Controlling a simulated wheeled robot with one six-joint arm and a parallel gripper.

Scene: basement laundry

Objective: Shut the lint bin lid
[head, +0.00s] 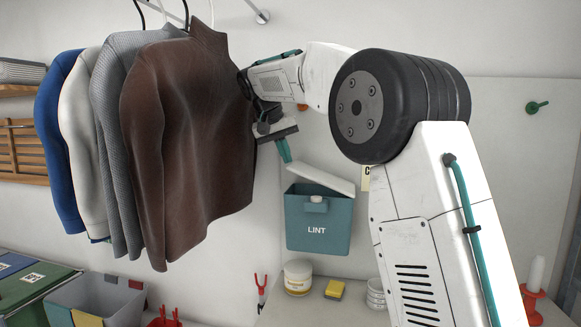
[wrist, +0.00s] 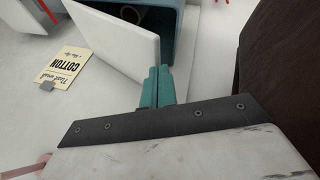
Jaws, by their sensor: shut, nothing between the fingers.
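The lint bin (head: 318,239) is a teal box marked LINT, mounted on the wall. Its white lid (head: 322,179) stands partly open, tilted above the front, and shows a gap over the rim. In the wrist view the lid (wrist: 118,36) is a white panel standing out from the teal bin (wrist: 186,20). My gripper (head: 286,156) is shut and empty, its teal fingers pointing down at the lid's upper left edge. In the wrist view the fingertips (wrist: 157,74) are beside the lid's edge; I cannot tell whether they touch it.
Hanging sweaters, the nearest one brown (head: 190,130), are close left of my gripper. A counter below holds a jar (head: 298,277), a yellow sponge (head: 334,289) and white cups (head: 376,294). A cotton tag (wrist: 65,65) is on the wall beside the bin.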

